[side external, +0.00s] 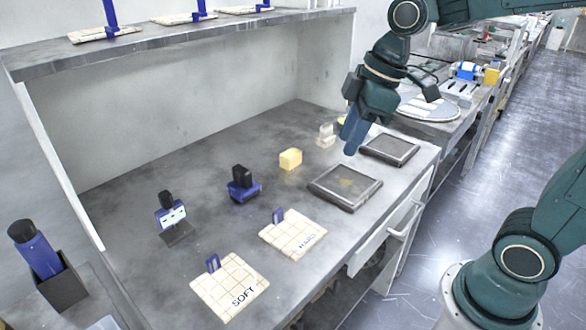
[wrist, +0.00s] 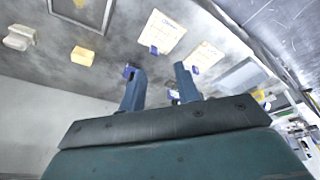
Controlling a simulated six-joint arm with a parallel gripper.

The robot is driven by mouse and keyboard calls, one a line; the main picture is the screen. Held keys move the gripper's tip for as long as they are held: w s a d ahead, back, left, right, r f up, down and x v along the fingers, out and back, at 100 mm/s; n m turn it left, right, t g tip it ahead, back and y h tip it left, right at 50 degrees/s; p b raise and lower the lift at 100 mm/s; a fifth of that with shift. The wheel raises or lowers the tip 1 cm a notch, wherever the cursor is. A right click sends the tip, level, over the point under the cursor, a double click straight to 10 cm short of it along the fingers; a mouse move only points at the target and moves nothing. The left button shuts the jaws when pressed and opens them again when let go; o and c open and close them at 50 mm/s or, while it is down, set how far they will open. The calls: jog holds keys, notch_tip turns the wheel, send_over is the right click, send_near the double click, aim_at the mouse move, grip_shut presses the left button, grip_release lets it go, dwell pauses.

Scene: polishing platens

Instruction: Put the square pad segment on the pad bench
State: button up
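Two square cream pads with grid grooves lie on the grey bench (side external: 130,215), each with a blue upright tab. One is marked HARD (side external: 293,236) and the other SOFT (side external: 228,288); I cannot tell which, if either, is the square pad segment. In the wrist view the HARD pad (wrist: 165,30) and the SOFT pad (wrist: 207,54) lie beyond the fingers. My gripper (side external: 353,136) hangs above the right part of the bench, near the dark trays and apart from the pads. In the wrist view my gripper (wrist: 160,86) has its fingers spread with nothing held between them.
Two dark-rimmed trays (side external: 320,196) (side external: 410,158) lie near the right edge. A yellow block (side external: 290,158), a white block (side external: 326,135), a blue-black tool (side external: 243,185) and a small display stand (side external: 172,215) stand behind. A shelf (side external: 200,35) overhangs the back. A round platen (side external: 428,108) is beyond.

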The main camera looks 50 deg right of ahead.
jog(key=s+d+m+t+h, duration=0.2)
jog(key=s+m, duration=0.6)
jog(key=s, duration=0.5)
jog(key=shift+d+m+t, duration=0.3)
jog(key=shift+d+m, duration=0.1)
jog(key=shift+d, duration=0.15)
